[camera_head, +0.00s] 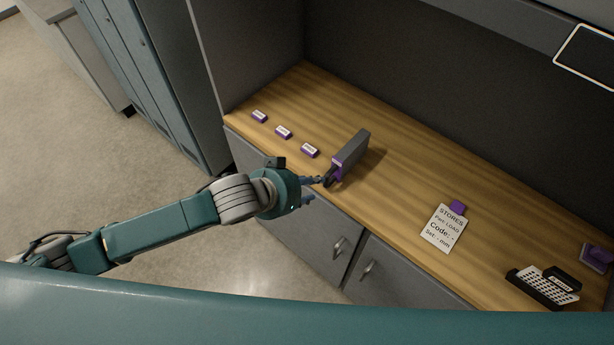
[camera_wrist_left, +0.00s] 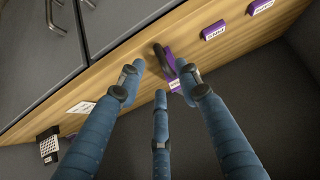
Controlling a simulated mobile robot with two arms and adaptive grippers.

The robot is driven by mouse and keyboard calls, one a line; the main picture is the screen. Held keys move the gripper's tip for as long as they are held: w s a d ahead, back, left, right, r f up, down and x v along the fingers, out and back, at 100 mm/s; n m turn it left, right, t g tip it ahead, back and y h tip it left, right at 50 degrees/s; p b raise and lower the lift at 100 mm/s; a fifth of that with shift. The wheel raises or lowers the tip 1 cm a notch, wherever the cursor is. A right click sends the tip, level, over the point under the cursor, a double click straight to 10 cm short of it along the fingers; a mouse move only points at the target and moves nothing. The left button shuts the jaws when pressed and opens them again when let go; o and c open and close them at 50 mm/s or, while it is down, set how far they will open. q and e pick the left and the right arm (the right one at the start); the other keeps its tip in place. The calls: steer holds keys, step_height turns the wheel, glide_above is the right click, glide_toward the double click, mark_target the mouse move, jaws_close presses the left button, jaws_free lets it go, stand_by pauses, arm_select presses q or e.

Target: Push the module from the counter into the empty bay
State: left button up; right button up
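The module (camera_head: 352,148), a grey box with a purple front, stands upright on the wooden counter (camera_head: 400,170) near its front edge. A dark handle sticks out of its front. The purple front (camera_wrist_left: 173,72) also shows in the left wrist view, just beyond the fingertips. My left gripper (camera_head: 313,189) is at the module's front end, close to the handle. In the wrist view its three blue fingers (camera_wrist_left: 161,85) are spread with nothing visibly clamped between them. I cannot tell whether a fingertip touches the handle. The empty bay is not identifiable in these views. My right gripper is not in view.
Several small purple label blocks (camera_head: 283,132) line the counter's front left. A STORES card (camera_head: 443,228) lies right of the module, and a black keypad device (camera_head: 545,287) at the far right. Grey cabinets with handles (camera_head: 338,248) are below. The counter behind the module is clear.

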mark_target(324, 184)
arm_select(q)
steer(key=b+x, duration=0.3)
steer(key=x, duration=0.4)
steer(key=shift+f+b, duration=0.2)
steer(key=shift+b, duration=0.2)
steer(key=shift+w+d+f+b, duration=0.15)
steer(key=shift+w+b, duration=0.1)
steer(key=shift+b, duration=0.1)
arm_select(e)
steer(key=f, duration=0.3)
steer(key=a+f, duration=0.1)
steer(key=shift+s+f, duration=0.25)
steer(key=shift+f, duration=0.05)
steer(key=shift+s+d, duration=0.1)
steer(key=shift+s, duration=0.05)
arm_select(q)
jaws_close()
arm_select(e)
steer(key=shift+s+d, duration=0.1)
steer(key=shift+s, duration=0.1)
